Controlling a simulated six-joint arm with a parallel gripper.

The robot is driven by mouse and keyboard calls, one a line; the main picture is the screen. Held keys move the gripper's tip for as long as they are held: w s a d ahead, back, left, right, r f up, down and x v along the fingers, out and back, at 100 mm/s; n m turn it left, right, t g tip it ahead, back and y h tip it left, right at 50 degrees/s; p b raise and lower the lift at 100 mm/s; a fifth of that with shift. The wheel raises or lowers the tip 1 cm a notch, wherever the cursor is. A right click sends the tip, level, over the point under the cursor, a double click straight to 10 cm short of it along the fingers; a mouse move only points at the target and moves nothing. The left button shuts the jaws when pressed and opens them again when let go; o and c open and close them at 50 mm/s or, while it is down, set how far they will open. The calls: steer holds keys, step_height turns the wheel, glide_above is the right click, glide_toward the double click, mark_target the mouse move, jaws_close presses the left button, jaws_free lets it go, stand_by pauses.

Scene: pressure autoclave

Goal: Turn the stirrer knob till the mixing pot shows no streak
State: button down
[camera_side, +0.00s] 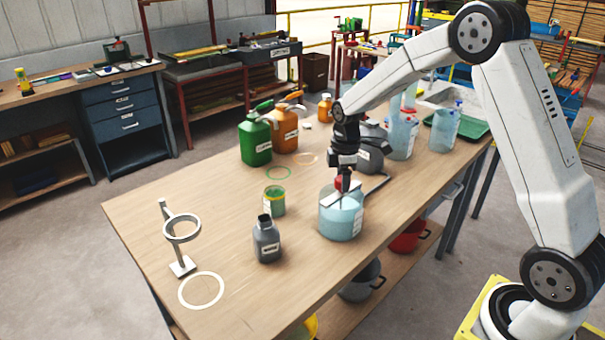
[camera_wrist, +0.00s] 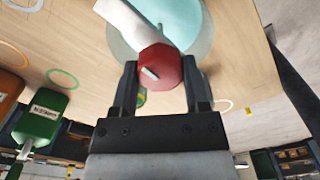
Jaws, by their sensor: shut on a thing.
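The mixing pot (camera_side: 338,222) stands on the table, clear-walled with light blue contents and a white label. In the wrist view its round top (camera_wrist: 197,22) shows pale blue, partly hidden by a white bar and the knob. I see no clear streak in the visible part. The red faceted stirrer knob (camera_wrist: 160,64) has a small white mark and sits above the pot; it also shows in the side view (camera_side: 341,183). My gripper (camera_wrist: 161,84) comes down from above, its black fingers shut on the knob, one on each side.
A grey bottle (camera_side: 267,242) and a green jar (camera_side: 274,203) stand left of the pot. A ring stand (camera_side: 182,229) is at the table's front left. Green (camera_side: 254,142) and orange (camera_side: 284,131) jugs stand behind. The table between ring stand and jugs is clear.

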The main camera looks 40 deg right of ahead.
steer(key=m, duration=0.4)
steer(key=shift+m, duration=0.3)
steer(key=m, duration=0.3)
steer(key=shift+m, duration=0.4)
steer(key=m, duration=1.2)
steer(key=shift+r+m, duration=0.1)
steer(key=shift+m, duration=0.2)
steer(key=m, duration=0.3)
steer(key=shift+m, duration=0.3)
steer(key=m, duration=0.4)
steer(key=shift+m, duration=2.2)
